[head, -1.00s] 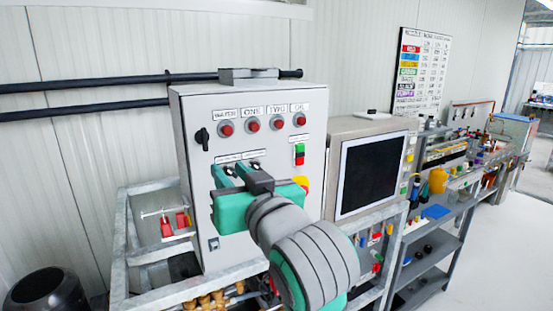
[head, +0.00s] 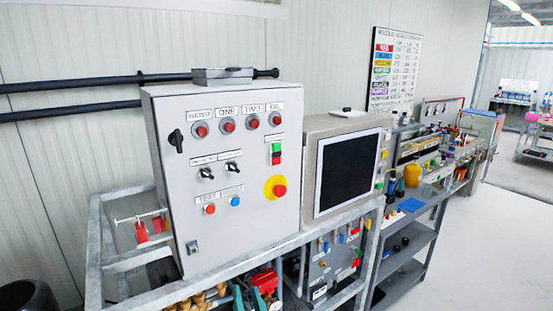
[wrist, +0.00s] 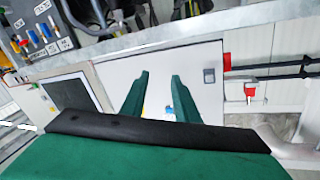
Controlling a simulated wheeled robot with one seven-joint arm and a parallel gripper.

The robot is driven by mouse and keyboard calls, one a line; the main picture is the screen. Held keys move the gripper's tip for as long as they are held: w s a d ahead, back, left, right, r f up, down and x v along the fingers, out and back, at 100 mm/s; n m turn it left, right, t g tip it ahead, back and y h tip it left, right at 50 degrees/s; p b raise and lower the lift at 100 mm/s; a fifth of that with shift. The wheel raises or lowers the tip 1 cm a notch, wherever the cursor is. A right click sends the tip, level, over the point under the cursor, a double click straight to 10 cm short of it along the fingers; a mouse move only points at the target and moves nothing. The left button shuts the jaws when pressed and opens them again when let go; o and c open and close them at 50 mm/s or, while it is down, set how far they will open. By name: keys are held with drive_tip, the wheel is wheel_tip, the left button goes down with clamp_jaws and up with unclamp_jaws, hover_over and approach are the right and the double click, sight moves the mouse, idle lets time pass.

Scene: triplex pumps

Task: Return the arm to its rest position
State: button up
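My gripper (head: 250,298) shows only in part at the bottom edge of the head view, as green pieces below the front rail of the frame. The rest of the arm is out of that view. In the wrist view my gripper (wrist: 160,82) has two green fingers standing apart, with nothing between them. The pale control box (wrist: 205,75) appears upside down beyond the fingers. In the head view the control box (head: 255,225) stands clear of the arm, with its buttons and switches in sight.
A screen unit (head: 348,170) stands right of the control box. A metal frame (head: 125,262) holds the box, with brass fittings (head: 205,303) below. A shelf rack (head: 415,240) extends to the right. A dark bin (head: 28,297) is at lower left. The floor (head: 475,250) at right is clear.

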drive_tip(key=s+d+f+m+h, duration=0.1)
drive_tip(key=s+d+f+h, duration=0.15)
drive_tip(key=s+f, duration=0.65)
drive_tip(key=s+d+f+h, duration=0.2)
drive_tip(key=s+d+f, duration=0.1)
drive_tip(key=s+f, duration=0.6)
drive_tip(key=s+f+n+g, duration=0.1)
drive_tip(key=s, duration=0.9)
drive_tip(key=s+d+f+n, duration=0.1)
drive_tip(key=s+f, duration=0.1)
drive_tip(key=s, duration=0.9)
drive_tip(key=shift+d+f+g+h, duration=0.2)
drive_tip(key=shift+f+g+h, duration=0.1)
drive_tip(key=shift+g+h, duration=0.1)
